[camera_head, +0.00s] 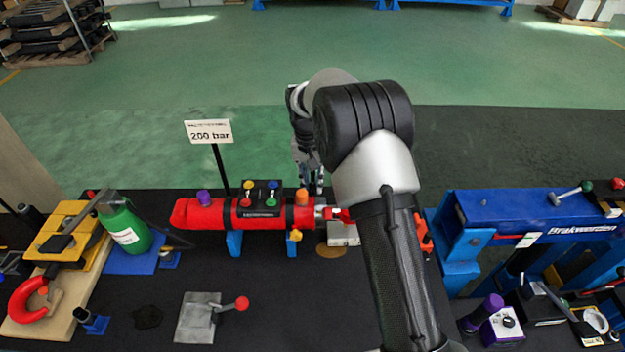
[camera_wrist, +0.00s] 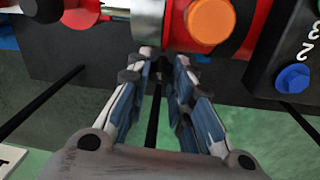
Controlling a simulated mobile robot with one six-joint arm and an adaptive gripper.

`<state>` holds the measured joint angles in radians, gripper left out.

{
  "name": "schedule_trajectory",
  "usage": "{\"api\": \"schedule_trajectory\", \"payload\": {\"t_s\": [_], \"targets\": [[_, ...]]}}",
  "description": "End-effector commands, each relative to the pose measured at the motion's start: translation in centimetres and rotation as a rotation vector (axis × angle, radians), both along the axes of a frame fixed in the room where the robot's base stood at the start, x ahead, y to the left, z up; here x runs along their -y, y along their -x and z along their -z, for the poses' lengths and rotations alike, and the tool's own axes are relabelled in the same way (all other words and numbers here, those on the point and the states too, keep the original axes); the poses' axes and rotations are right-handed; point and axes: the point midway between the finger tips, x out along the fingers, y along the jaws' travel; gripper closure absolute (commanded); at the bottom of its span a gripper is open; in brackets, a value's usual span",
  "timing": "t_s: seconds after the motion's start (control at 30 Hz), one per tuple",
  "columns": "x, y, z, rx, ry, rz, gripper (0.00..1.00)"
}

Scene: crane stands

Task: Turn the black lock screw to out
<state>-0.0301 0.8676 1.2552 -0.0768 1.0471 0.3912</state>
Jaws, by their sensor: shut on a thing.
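A red cylinder (camera_head: 257,217) lies on a black table and carries a purple knob (camera_head: 204,197), an orange knob (camera_head: 302,198) and a black block of coloured buttons (camera_head: 261,200). In the wrist view its metal rod end (camera_wrist: 148,25) and the orange knob (camera_wrist: 210,21) show beyond my gripper. My gripper (camera_wrist: 165,58) points at the cylinder's side, near where the metal meets the red body. Its fingers are closed in on something small and dark between the tips, which fits the black lock screw. The tips hide most of it, so its turn position cannot be told.
A "200 bar" sign (camera_head: 209,132) stands behind the cylinder. A metal plate with a red-ball lever (camera_head: 199,318) lies in front. My arm covers the table right of the cylinder.

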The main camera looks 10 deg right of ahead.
Motion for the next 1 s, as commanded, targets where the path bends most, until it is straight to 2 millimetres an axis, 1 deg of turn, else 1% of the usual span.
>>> {"api": "schedule_trajectory", "payload": {"t_s": [0.27, 1.0], "targets": [[0.23, 0.04, -0.24, 0.015, -0.075, -0.130, 1.00], [0.66, -0.13, 0.12, 0.085, -0.415, -0.731, 1.00]]}}
